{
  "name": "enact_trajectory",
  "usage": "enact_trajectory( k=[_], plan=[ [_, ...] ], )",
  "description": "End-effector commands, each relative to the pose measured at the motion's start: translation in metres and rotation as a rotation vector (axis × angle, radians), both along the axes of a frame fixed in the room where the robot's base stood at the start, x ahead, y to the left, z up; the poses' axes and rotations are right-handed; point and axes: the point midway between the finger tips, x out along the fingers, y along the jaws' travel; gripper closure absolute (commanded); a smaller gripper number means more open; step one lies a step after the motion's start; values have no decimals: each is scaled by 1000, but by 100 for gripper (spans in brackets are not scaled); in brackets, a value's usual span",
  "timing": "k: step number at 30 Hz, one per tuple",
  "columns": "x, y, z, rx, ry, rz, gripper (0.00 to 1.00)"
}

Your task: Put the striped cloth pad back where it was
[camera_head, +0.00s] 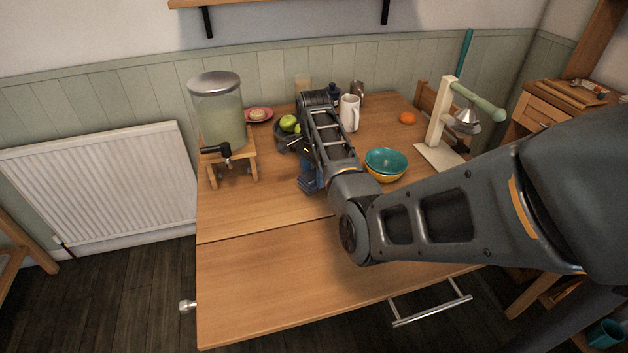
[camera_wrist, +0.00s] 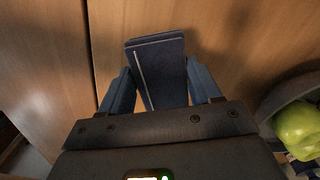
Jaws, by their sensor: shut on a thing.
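The striped cloth pad (camera_wrist: 160,62) is dark blue with a pale stripe near one edge. In the wrist view it lies between the two blue fingers of my gripper (camera_wrist: 160,82), which is shut on it. Its near end is hidden behind the gripper body. In the head view my gripper (camera_head: 310,183) points down over the wooden table, left of the bowls. A bit of blue shows there, but I cannot tell pad from fingers. I cannot tell whether the pad touches the table.
A grey bowl of green apples (camera_head: 289,124) stands close to my gripper. A drink dispenser (camera_head: 217,110) on a wooden stand is to the left. Teal and yellow bowls (camera_head: 386,162), a white mug (camera_head: 349,113) and a press (camera_head: 440,130) are to the right. The table front (camera_head: 270,285) is clear.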

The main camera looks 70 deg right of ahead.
Motion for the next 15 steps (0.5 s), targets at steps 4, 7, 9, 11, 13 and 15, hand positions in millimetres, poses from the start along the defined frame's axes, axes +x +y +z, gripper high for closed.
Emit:
enact_trajectory(
  k=[4,7,9,11,13,15],
  plan=[
    [-1,0,-21,3,3,-1,66],
    [-1,0,-29,1,2,-1,66],
    [-1,0,-30,0,1,-1,66],
    [-1,0,-30,0,0,-1,66],
    [-1,0,-30,0,0,-1,66],
    [-1,0,-30,0,1,-1,66]
  ],
)
